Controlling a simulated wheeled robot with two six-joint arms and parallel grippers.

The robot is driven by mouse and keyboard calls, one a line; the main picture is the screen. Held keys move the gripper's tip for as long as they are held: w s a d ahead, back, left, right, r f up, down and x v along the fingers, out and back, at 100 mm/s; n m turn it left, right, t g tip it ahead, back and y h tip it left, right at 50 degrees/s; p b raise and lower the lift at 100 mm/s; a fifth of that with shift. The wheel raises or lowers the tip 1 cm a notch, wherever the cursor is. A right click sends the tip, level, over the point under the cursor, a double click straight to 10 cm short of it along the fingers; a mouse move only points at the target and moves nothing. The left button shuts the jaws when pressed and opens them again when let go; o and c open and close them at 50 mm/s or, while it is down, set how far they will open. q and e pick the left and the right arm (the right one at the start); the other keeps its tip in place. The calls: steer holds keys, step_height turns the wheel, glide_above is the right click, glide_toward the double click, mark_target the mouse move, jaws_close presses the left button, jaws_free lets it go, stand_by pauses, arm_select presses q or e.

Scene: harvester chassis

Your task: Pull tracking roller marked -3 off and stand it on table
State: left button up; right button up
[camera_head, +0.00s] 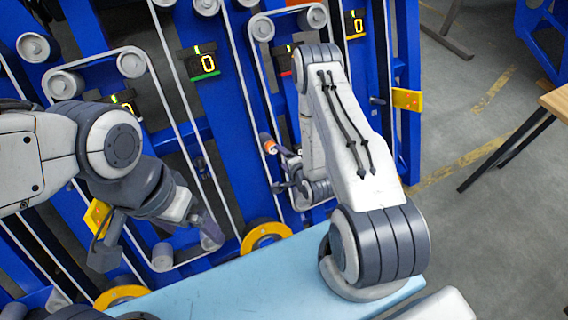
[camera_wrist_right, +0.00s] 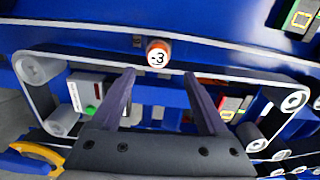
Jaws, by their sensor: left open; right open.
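The roller marked -3 (camera_wrist_right: 158,54) has a white face and an orange rim. It sits on the blue chassis (camera_wrist_right: 230,18), beside the white belt loop. In the head view an orange-rimmed roller (camera_head: 269,144) shows on the chassis. My right gripper (camera_wrist_right: 160,75) is open and empty, its fingers spread to either side below the roller, apart from it. It is partly hidden behind my arm in the head view (camera_head: 283,172). My left gripper (camera_head: 207,226) is at the chassis's lower left; its fingers are hard to make out. A wood-topped table (camera_head: 557,103) stands at the right edge.
A light blue flat surface (camera_head: 270,275) lies in front of the chassis. White belts run over several grey rollers, with digit displays (camera_head: 205,64) between them. Yellow rings (camera_head: 266,236) sit low on the chassis. Grey floor (camera_head: 470,130) is open to the right.

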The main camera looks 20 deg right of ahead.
mark_target(274, 150)
steer(key=shift+m, duration=0.3)
steer(key=b+x, duration=0.2)
steer(key=x, duration=0.1)
steer(key=b+x, duration=0.2)
steer(key=x, duration=0.2)
steer(key=b+x, duration=0.2)
steer(key=x, duration=0.1)
steer(key=shift+w+d+f, duration=0.1)
steer(key=shift+d+f, duration=0.15)
steer(key=shift+f, duration=0.15)
steer(key=shift+w+f+b, duration=0.2)
steer(key=shift+w+b, duration=0.1)
steer(key=shift+w, duration=0.3)
jaws_close()
steer(key=shift+r, duration=0.1)
